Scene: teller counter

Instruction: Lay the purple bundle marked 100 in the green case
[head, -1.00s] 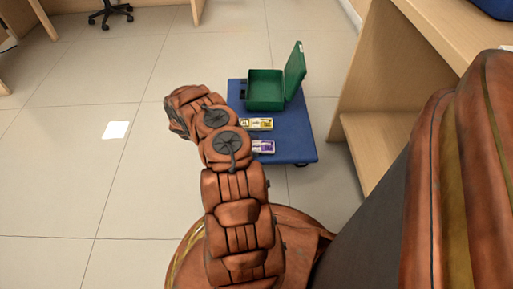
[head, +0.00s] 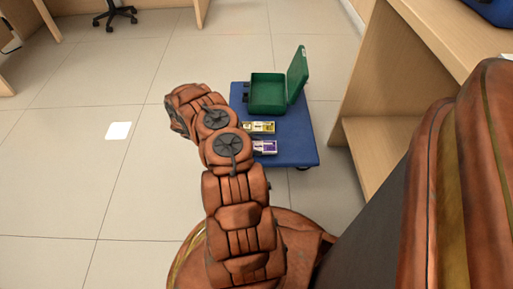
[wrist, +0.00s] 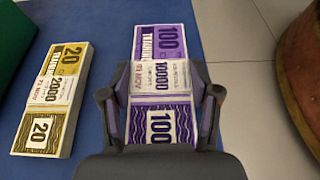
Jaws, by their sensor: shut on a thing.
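The purple bundle marked 100 (wrist: 162,42) lies on the blue platform between the fingers of my gripper (wrist: 162,108) in the wrist view. The fingers are shut on its two long sides, across its pale band. In the head view the purple bundle (head: 266,147) is partly hidden by my arm, and my gripper cannot be seen there. The green case (head: 268,96) stands open at the back of the platform, its lid (head: 298,73) raised on the right. A corner of the case (wrist: 12,45) shows at the upper left of the wrist view.
A yellow bundle marked 20 (wrist: 50,100) lies left of the purple one, also seen in the head view (head: 262,127). The blue platform (head: 295,150) is a low wheeled cart. A wooden counter (head: 385,90) stands to its right. Open tiled floor lies left.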

